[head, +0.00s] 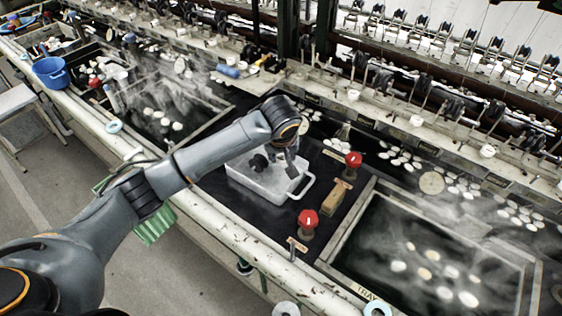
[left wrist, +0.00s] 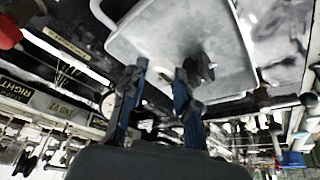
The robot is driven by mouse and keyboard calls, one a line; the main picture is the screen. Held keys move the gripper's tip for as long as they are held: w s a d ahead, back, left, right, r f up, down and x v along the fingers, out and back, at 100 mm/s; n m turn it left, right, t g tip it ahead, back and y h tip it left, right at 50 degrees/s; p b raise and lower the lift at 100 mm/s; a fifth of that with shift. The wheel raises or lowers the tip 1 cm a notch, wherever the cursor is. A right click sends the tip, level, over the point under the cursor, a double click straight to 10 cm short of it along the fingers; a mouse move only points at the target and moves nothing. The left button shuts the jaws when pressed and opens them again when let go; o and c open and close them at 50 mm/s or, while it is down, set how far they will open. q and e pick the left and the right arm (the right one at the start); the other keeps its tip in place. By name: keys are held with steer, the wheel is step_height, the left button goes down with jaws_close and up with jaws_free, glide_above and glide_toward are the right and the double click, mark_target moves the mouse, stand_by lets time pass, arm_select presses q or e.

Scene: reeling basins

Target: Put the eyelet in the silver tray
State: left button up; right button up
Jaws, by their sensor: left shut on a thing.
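The silver tray (head: 245,179) is a pale grey metal tray with a handle on its right end, on the dark bench top. It also shows large in the left wrist view (left wrist: 150,30). My left gripper (head: 287,168) reaches over the tray's right part, pointing down. In the left wrist view its two blue-sided fingers (left wrist: 157,82) frame a narrow gap. A black, spool-like thing (head: 258,162) is in the tray. My right gripper is not in view.
Red knobs (head: 308,222) and a wooden brush-like block (head: 337,197) stand right of the tray. A steaming basin (head: 430,265) with pale cocoons lies front right, another behind left. Rings lie on the front rail. A blue bucket (head: 51,72) is far left.

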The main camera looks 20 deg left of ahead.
mark_target(281, 173)
arm_select(q)
steer(key=shift+w+a+f, duration=0.2)
steer(key=shift+w+f, duration=0.3)
steer(key=shift+f, duration=0.1)
steer(key=shift+w+a+f, duration=0.1)
steer(key=shift+w+f, duration=0.25)
steer(key=shift+f, duration=0.15)
steer(key=f, duration=0.3)
steer(key=shift+w+a, duration=0.15)
steer(key=shift+w, duration=0.05)
steer(key=shift+f, duration=0.25)
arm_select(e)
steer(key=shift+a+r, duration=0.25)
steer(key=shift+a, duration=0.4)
arm_select(q)
steer(key=shift+f, duration=0.15)
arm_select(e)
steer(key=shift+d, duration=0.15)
arm_select(q)
steer(key=o, duration=0.6)
